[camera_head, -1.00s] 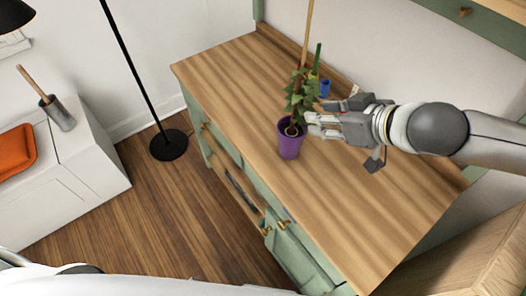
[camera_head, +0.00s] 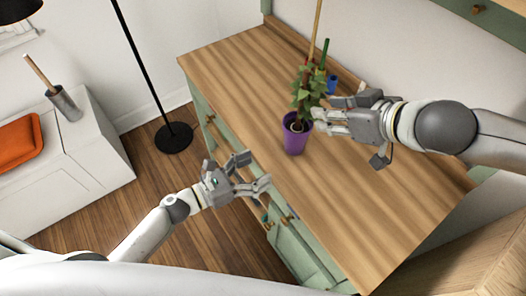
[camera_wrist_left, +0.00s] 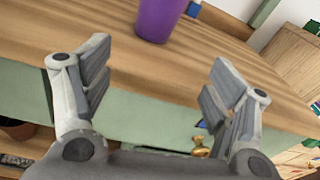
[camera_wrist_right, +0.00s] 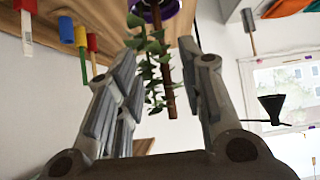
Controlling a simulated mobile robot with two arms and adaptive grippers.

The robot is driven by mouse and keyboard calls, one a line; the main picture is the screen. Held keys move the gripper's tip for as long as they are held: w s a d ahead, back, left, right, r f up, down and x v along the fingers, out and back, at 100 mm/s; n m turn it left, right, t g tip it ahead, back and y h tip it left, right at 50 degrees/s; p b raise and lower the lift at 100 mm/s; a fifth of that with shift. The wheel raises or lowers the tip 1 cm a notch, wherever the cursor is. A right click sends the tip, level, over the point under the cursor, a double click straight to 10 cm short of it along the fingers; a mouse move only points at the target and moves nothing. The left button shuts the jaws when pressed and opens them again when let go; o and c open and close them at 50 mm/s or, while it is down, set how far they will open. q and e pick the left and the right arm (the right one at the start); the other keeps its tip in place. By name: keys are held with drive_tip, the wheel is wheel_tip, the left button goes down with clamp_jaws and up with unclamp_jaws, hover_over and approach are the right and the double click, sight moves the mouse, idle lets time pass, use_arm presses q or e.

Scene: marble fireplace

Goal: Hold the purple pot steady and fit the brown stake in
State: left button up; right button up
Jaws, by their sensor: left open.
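The purple pot (camera_head: 295,138) stands upright on the wooden counter, holding a leafy green plant (camera_head: 306,92). A thin brown stake (camera_wrist_right: 170,98) runs along the plant in the right wrist view; I cannot tell whether it sits in the soil. My right gripper (camera_head: 317,115) is beside the pot's rim on the right, fingers apart, with plant and stake showing between them in its wrist view. My left gripper (camera_head: 259,170) is open and empty at the counter's front edge, left of and below the pot. The pot (camera_wrist_left: 160,18) shows ahead of its fingers.
The wooden counter (camera_head: 360,205) is clear around the pot's front and right. Behind the plant stand a long tan stick (camera_head: 315,35), a green handle (camera_head: 323,55) and a blue item (camera_head: 332,84). A black floor lamp (camera_head: 172,138) stands left of the counter.

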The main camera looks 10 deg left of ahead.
sight(288, 139)
use_arm(q)
drive_tip(key=shift+m+t, duration=0.7)
drive_tip(key=shift+m, duration=0.1)
drive_tip(key=w+r, duration=0.1)
drive_tip(key=w+d+r, duration=0.1)
drive_tip(key=r, duration=0.1)
drive_tip(key=d+r, duration=0.1)
drive_tip(key=shift+w+r, duration=0.3)
drive_tip(key=shift+w, duration=0.1)
drive_tip(key=x, duration=1)
drive_tip(key=shift+w+d, duration=0.25)
